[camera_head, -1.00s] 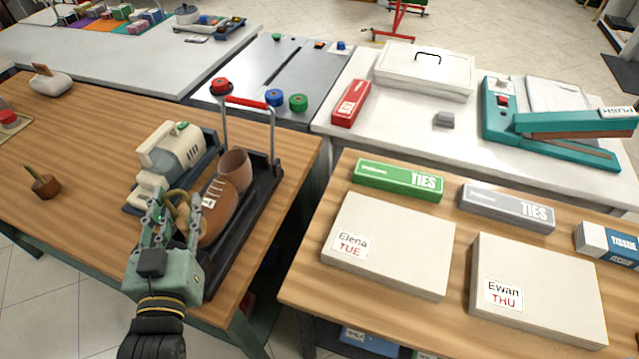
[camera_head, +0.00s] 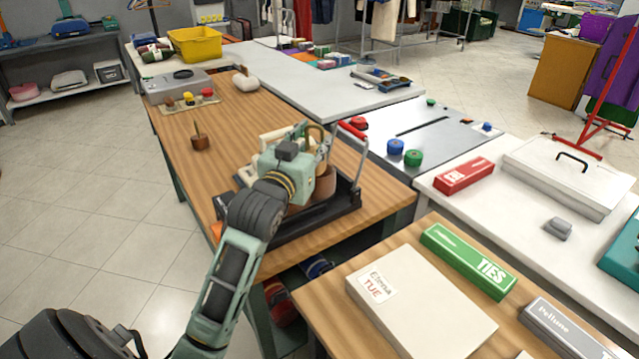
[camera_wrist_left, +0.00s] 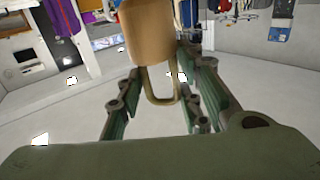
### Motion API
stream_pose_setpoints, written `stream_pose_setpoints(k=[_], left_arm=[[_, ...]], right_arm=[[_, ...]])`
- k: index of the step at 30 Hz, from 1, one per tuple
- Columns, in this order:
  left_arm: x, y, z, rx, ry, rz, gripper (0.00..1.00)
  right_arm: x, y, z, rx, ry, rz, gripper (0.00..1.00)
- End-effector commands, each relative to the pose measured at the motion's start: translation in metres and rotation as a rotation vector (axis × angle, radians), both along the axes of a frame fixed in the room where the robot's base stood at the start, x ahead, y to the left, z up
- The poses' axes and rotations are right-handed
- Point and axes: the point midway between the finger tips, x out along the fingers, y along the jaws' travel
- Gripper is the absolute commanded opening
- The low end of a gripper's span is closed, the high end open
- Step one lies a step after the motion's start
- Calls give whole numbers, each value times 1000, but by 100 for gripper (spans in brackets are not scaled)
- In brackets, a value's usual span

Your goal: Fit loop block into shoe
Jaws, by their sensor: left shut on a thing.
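My left gripper (camera_head: 312,146) is shut on the loop block and stands over the black shoe rack on the wooden table. The tan loop (camera_head: 316,131) shows between the fingers in the head view. In the left wrist view the loop (camera_wrist_left: 161,98) sits between the fingers, and the tan block (camera_wrist_left: 155,32) lies beyond them. The brown shoe (camera_head: 317,188) is in the rack, mostly hidden behind my gripper. I cannot tell whether the block touches the shoe. My right gripper is not in view.
The black rack (camera_head: 335,210) has an upright frame with a red bar (camera_head: 352,130) close to the right of my gripper. A cream machine stands behind the gripper, largely hidden. A gap separates this table from the box table.

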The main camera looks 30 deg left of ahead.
Motion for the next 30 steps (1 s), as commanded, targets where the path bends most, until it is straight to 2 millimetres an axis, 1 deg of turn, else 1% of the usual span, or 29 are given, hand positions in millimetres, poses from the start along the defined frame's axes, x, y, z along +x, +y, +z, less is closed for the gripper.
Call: stream_pose_setpoints(k=[4,9,12,15,20,24,26,30], left_arm=[[27,15,-18,-1,3,1,1],[61,34,-42,-1,3,1,1],[78,43,-53,0,1,1,1],[89,49,-60,0,0,0,1],[95,52,-68,0,1,-1,1],[95,51,-90,-2,4,-1,1],[95,52,-98,-3,3,-1,1],[95,51,-106,-1,-1,-1,1]], right_arm=[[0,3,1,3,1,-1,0],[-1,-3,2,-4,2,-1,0],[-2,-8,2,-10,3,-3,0],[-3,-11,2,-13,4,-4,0],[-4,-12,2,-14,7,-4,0],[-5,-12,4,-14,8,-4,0],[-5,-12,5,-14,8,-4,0],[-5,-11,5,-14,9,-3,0]])
